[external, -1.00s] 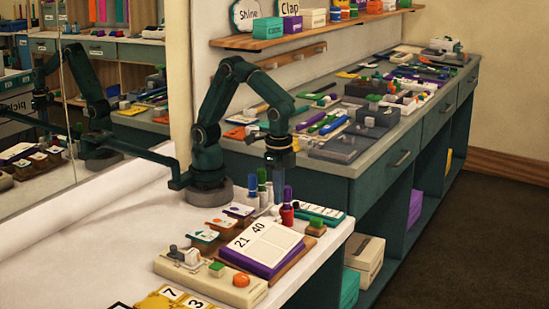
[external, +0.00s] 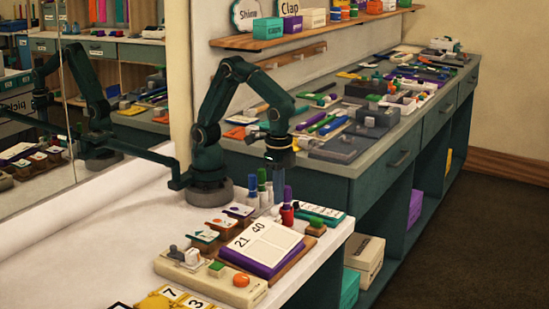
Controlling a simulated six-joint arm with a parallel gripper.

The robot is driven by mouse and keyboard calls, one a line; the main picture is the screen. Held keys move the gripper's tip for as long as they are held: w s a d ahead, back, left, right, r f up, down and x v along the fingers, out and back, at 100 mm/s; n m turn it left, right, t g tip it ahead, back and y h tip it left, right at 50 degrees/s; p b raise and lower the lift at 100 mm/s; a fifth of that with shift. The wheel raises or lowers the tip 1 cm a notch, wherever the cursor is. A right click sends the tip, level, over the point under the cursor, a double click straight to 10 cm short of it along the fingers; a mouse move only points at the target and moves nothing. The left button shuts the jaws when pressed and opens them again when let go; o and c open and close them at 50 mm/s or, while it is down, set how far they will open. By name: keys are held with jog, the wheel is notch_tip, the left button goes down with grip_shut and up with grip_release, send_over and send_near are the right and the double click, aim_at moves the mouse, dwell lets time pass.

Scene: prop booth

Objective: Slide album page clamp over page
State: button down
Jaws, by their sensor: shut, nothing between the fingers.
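The open album (external: 262,243) lies on the white table, with pale pages, a purple cover and the numbers 21 and 40. A wooden base (external: 300,254) shows under its right side. I cannot pick out the page clamp for sure; a small brown block with a green top (external: 316,226) stands just behind the album's right corner. My gripper (external: 277,195) points down behind the album, above the table among upright markers. It is shut and empty, and its tips are partly hidden by the markers.
Card holders (external: 204,239) are left of the album, and a beige box with an orange button (external: 215,278) is in front. A teal-edged tray (external: 320,213) lies behind. The table's left side is clear.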

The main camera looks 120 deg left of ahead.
dwell(0.4)
jog(key=shift+f, duration=1.7)
jog(key=shift+d, duration=0.75)
jog(key=shift+a+r, duration=0.15)
jog(key=shift+r, duration=1.4)
jog(key=shift+a+r, duration=0.1)
jog(key=shift+r, duration=1.4)
